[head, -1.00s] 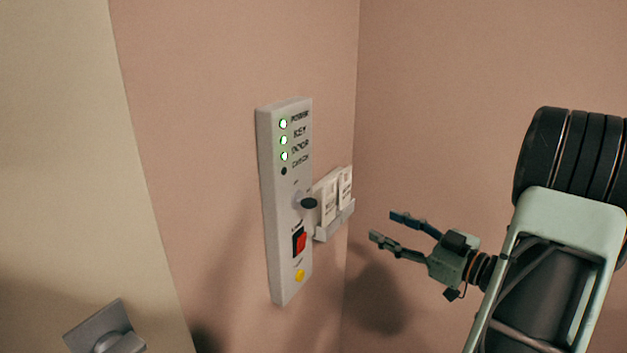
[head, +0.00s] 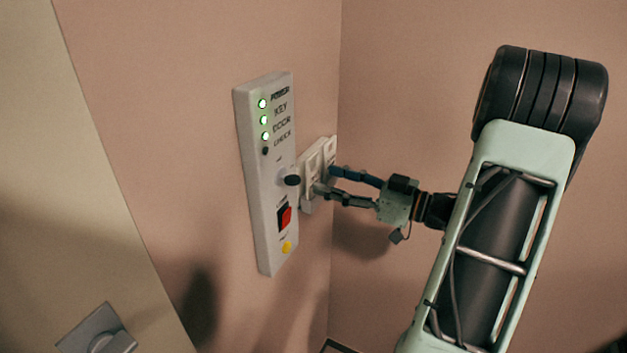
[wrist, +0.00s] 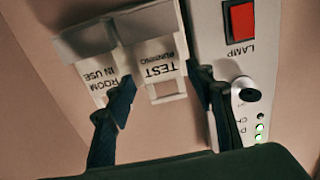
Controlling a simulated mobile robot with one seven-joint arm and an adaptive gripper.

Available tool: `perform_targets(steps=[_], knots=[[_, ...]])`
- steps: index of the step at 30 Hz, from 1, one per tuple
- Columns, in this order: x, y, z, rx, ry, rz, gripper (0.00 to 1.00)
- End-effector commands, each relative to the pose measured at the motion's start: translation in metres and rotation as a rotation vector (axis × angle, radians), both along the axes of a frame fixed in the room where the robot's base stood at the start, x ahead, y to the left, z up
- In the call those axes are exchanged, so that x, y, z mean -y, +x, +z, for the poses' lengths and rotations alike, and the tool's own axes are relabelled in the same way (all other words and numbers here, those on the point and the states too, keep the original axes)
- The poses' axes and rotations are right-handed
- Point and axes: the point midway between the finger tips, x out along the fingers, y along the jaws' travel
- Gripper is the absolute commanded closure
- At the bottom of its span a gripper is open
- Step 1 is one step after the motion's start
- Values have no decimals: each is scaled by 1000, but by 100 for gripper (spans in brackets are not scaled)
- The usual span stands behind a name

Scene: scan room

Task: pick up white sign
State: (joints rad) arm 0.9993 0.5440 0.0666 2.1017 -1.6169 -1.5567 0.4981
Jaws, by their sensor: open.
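Two white signs sit side by side in a small wall holder (head: 306,207). The sign reading TEST RUNNING (wrist: 158,60) is nearer the control panel; it also shows in the head view (head: 310,162). The sign reading ROOM IN USE (wrist: 98,72) is beside it, also in the head view (head: 329,148). Both appear upside down in the wrist view. My gripper (head: 326,179) is open at the signs. In the wrist view its fingers (wrist: 162,88) lie on either side of the TEST RUNNING sign, one overlapping the ROOM IN USE sign's edge. I cannot tell whether they touch.
A white control panel (head: 262,200) with green lights, a black knob (head: 292,180), a red switch (head: 284,217) and a yellow button (head: 287,247) is close beside the signs. The wall corner is just right of them. A metal door fitting (head: 100,332) is at lower left.

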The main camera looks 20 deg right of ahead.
Motion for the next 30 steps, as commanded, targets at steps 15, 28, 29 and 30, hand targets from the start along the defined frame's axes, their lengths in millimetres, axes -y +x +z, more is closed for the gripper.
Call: perform_targets(steps=[15,28,29,30], knots=[[-21,25,0,1,0,0,58],[-21,25,1,1,0,0,77],[-21,25,1,1,0,0,77],[-21,25,3,2,-1,0,77]])
